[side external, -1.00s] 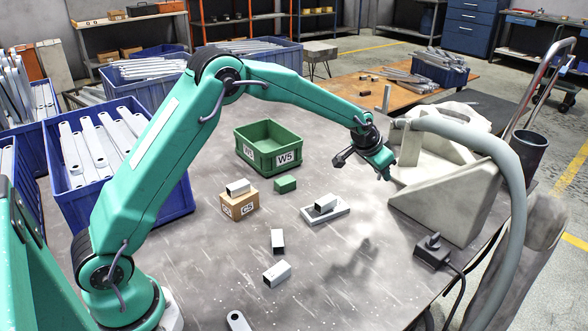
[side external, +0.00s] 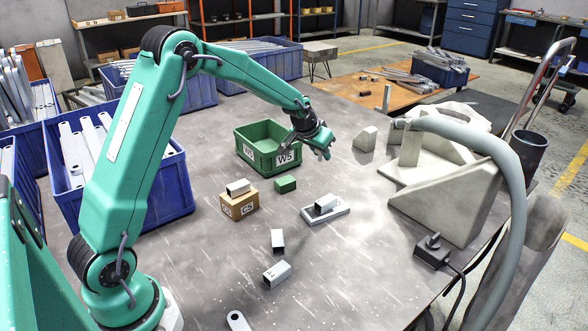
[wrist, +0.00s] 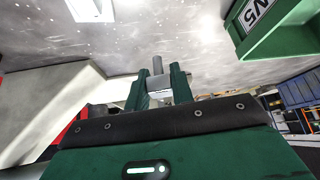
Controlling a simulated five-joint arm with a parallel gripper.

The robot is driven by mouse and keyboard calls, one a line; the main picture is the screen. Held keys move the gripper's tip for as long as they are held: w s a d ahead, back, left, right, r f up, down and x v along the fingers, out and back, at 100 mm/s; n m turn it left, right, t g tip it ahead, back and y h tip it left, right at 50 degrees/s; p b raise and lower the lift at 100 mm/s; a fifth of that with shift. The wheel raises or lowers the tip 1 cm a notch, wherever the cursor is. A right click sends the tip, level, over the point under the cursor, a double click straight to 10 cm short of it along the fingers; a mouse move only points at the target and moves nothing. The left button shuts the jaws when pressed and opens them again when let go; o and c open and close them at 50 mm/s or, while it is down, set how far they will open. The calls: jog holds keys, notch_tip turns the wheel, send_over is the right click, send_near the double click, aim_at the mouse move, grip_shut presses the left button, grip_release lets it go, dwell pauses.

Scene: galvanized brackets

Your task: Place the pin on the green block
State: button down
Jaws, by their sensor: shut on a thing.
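My gripper (side external: 322,146) is in the air at the right of the green bin, above and to the right of the green block. In the wrist view its two green fingers (wrist: 158,88) are shut on a grey pin (wrist: 157,65), whose end sticks out beyond the fingertips. The pin is too small to make out clearly in the side view. The green block (side external: 285,184) lies on the table in front of the bin, with nothing visible on top of it. I cannot make out the block in the wrist view.
A green bin (side external: 249,159) marked W5 stands behind the block; its corner also shows in the wrist view (wrist: 262,45). A cardboard box (side external: 230,211) and a pale tray (side external: 342,211) each bear a metal tube. Two loose tubes (side external: 278,240) (side external: 277,274) lie nearer.

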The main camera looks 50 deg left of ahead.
aim_at(289, 176)
jog(key=s+a+n+y, duration=0.1)
jog(key=s+a+n, duration=0.2)
jog(key=s+a, duration=0.45)
jog(key=shift+w+a+f, duration=0.15)
jog(key=shift+w+f, duration=0.05)
jog(key=shift+f, duration=1.1)
jog(key=shift+w+a+f, duration=0.1)
jog(key=shift+w+f, duration=0.05)
jog(key=shift+f, duration=1.2)
jog(key=shift+w+a+f, duration=0.15)
jog(key=shift+w+f, duration=0.05)
jog(key=shift+f, duration=1.1)
jog(key=shift+f, duration=0.15)
jog(key=c, duration=1.2)
grip_release()
jog(key=v, duration=1.2)
jog(key=shift+r, duration=0.25)
